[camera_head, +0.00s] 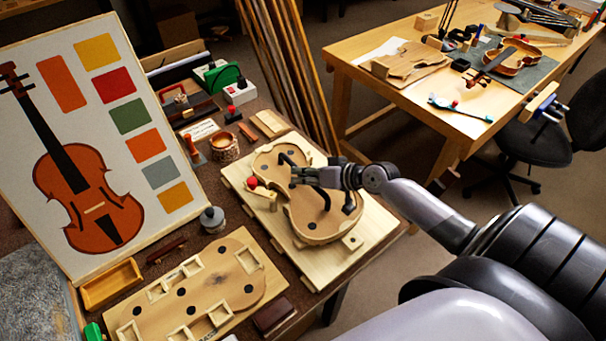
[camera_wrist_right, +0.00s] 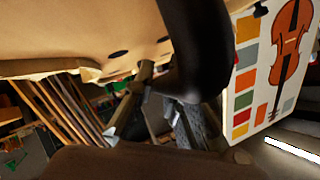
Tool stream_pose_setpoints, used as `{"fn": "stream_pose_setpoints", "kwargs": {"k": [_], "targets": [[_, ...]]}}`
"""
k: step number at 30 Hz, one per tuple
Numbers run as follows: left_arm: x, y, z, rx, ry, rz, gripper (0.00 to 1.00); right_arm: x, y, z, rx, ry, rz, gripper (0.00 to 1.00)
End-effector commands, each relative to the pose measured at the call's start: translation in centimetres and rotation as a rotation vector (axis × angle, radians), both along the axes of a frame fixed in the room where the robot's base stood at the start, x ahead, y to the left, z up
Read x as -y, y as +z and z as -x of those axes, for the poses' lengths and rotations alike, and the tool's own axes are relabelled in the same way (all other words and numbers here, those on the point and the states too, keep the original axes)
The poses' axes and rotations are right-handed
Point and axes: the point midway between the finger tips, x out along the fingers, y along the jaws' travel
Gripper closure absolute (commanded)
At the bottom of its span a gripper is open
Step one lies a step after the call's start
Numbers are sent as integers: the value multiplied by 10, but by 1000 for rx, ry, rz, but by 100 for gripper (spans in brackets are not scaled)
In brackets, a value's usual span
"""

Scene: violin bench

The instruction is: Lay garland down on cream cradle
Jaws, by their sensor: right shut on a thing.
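The garland (camera_head: 318,222), a violin-shaped tan wooden piece with dark round spots and black arched handles, is over the cream cradle (camera_head: 346,262), a pale board on the bench. Whether it touches the board, I cannot tell. My right gripper (camera_head: 300,176) is shut on a black handle near the garland's upper middle; the wrist covers part of the piece. In the right wrist view, the black arch (camera_wrist_right: 205,50) fills the middle, close to the camera, and a tan wooden surface (camera_wrist_right: 60,35) lies across the top. My left gripper is not in view.
A violin-shaped board with several small frames (camera_head: 195,292) lies at the lower left. A red-knobbed wooden block (camera_head: 262,192) stands at the cradle's left side. A violin colour chart (camera_head: 100,140) leans on the left. Wooden strips (camera_head: 290,75) stand behind. Another workbench (camera_head: 450,95) is at the right.

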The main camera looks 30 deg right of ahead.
Motion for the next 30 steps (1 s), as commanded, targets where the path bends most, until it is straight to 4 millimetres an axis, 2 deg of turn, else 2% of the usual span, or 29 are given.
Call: {"fn": "stream_pose_setpoints", "kwargs": {"k": [7, 8, 18, 30], "targets": [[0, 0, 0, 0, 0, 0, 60, 0, 2, -1, 5, -1, -1, 100], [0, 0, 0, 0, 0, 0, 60, 0, 2, -1, 5, -1, -1, 87], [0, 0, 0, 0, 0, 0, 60, 0, 1, 0, 2, 0, -1, 65], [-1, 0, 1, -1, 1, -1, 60, 2, 1, 5, -3, 0, 1, 64]]}}
